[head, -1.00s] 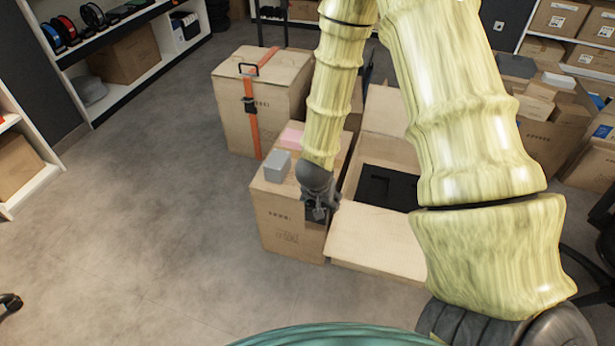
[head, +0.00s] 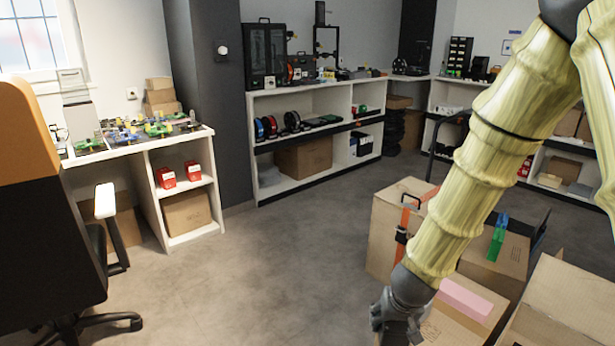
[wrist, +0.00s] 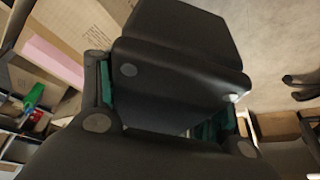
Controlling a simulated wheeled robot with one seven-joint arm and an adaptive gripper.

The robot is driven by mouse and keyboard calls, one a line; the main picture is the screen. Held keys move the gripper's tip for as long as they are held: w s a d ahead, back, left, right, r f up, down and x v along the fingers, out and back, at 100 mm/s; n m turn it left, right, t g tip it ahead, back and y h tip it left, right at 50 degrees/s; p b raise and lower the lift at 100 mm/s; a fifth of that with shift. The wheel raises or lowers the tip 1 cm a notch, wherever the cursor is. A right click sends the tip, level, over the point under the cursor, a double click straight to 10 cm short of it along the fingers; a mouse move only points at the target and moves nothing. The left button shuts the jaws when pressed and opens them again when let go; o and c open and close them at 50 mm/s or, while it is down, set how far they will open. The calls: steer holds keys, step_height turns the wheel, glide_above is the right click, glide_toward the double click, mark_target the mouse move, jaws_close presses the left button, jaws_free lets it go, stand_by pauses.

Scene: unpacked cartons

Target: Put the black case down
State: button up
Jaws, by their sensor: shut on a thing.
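The black case (wrist: 190,35) fills the upper middle of the wrist view, a dark flat-sided body. My gripper (wrist: 165,98) is shut on it, with green pads showing on both sides. In the head view my gripper (head: 396,316) is at the bottom edge, beside and in front of the carton with the pink block. The case cannot be made out clearly there, and what lies directly beneath it is out of view.
A strapped carton (head: 392,220), a pink block (head: 466,298) on a carton and an open carton (head: 565,300) stand at the right. Open grey floor (head: 270,275) lies left of my gripper. A chair (head: 50,220) and a white bench (head: 190,160) stand farther left.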

steer(key=shift+w+a+r+n, duration=0.1)
steer(key=shift+a+r+n, duration=0.25)
steer(key=shift+a+r, duration=0.25)
steer(key=shift+a+r+n, duration=0.35)
steer(key=shift+a, duration=0.3)
steer(key=shift+r+p, duration=0.3)
steer(key=shift+p, duration=0.15)
steer(key=p+v, duration=0.1)
steer(key=p, duration=0.1)
steer(key=p+v, duration=0.1)
steer(key=p, duration=0.2)
steer(key=shift+d, duration=0.25)
steer(key=p+v, duration=0.3)
steer(key=p, duration=0.5)
steer(key=shift+w+d+r, duration=0.1)
steer(key=shift+d, duration=0.05)
steer(key=p+v, duration=0.2)
steer(key=p, duration=0.4)
steer(key=shift+r, duration=0.1)
steer(key=shift+s+a+r+p, duration=0.15)
steer(key=shift+s+a+p, duration=0.2)
steer(key=shift+p, duration=0.55)
steer(key=shift+s, duration=0.1)
